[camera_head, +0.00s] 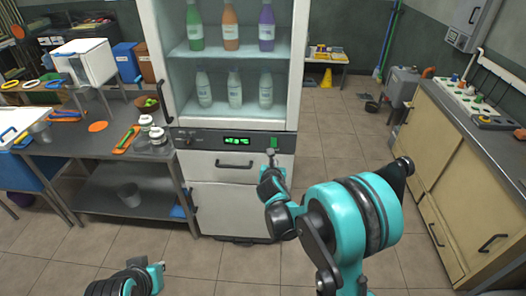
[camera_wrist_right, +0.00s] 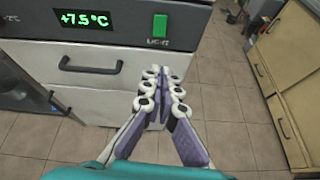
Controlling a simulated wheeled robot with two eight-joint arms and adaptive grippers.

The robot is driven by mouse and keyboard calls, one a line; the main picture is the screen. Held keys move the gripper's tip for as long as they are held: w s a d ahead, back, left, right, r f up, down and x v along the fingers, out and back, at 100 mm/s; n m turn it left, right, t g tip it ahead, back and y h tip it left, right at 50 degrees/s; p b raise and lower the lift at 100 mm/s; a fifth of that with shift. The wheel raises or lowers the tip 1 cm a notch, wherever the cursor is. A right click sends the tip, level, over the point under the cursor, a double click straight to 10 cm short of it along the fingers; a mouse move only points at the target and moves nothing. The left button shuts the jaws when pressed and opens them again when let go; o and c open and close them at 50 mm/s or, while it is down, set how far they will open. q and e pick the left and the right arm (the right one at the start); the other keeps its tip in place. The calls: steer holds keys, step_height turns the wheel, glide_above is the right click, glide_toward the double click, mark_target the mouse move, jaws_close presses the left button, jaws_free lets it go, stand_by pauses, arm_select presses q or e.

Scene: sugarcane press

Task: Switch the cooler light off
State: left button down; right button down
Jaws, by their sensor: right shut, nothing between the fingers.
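The cooler (camera_head: 219,75) stands in the middle of the head view, with bottles on lit shelves. Its grey panel has a green display (camera_head: 237,141) and, at the right end, a green light switch (camera_head: 273,143). In the right wrist view the display (camera_wrist_right: 84,19) reads +7.5 °C and the switch (camera_wrist_right: 159,26) sits above the word LIGHT. My right gripper (camera_head: 271,155) is just in front of the panel, near and slightly below the switch. In its wrist view the right gripper (camera_wrist_right: 161,84) is shut and empty. My left gripper (camera_head: 156,270) is low at the bottom left, its fingers unclear.
A metal table (camera_head: 95,146) with jars, a bowl and tools stands left of the cooler. A beige cabinet (camera_head: 446,165) with a control board lines the right side. The tiled floor between is clear.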

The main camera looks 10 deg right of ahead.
mark_target(274, 142)
arm_select(q)
steer(key=shift+a, duration=0.25)
arm_select(e)
steer(key=shift+w+a+f+n, duration=0.4)
steer(key=shift+w+n, duration=0.1)
steer(key=shift+n, duration=0.2)
